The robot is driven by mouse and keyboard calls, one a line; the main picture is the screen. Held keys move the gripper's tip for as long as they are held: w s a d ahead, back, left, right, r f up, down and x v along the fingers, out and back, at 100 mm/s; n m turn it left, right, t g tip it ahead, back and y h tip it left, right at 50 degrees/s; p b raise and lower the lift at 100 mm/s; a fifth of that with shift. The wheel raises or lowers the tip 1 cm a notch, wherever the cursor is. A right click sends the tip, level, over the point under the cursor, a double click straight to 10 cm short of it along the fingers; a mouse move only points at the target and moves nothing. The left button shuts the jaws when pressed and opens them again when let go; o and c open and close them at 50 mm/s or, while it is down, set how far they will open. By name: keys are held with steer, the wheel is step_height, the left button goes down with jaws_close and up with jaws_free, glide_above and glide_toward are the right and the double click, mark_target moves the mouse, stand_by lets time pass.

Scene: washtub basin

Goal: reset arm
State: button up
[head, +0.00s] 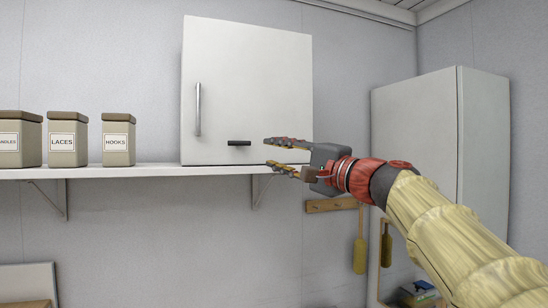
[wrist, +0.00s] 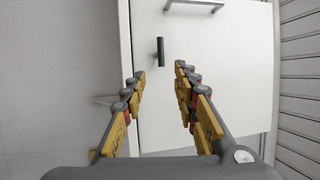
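My gripper (head: 269,152) is at the end of my arm, which reaches in from the lower right of the head view. Its two fingers are apart, one above the other, pointing left, with nothing between them. In the wrist view the open fingers (wrist: 160,72) frame the white door of a wall cabinet (head: 245,80). The cabinet door is shut. A small dark bar (head: 239,143) on its lower part lies left of the fingertips in the head view, and shows just beyond them in the wrist view (wrist: 160,52). I see no contact.
The cabinet stands on a white shelf (head: 150,171) with labelled canisters, including LACES (head: 68,140) and HOOKS (head: 118,140). A tall white cabinet (head: 415,120) stands at right. A wooden peg rail (head: 332,204) with a hanging brush (head: 360,255) is below. The wall at lower centre is clear.

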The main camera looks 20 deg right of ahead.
steer(key=s+f+n+g+h, duration=0.2)
steer(key=s+f+g, duration=0.15)
steer(key=f, duration=1.15)
steer(key=s+f+n+g+h, duration=0.2)
steer(key=f+g, duration=0.2)
steer(key=f, duration=1.1)
steer(key=s+a+f+n+g+h, duration=0.2)
steer(key=s+f+n, duration=0.2)
steer(key=s+f, duration=0.8)
steer(key=s+a+f+n+g+h, duration=0.1)
steer(key=s+a+f+n+g, duration=0.2)
steer(key=s+f, duration=0.9)
steer(key=shift+s+a+n+h, duration=0.35)
steer(key=shift+n+h, duration=0.05)
steer(key=shift+n, duration=0.5)
steer(key=shift+g, duration=0.25)
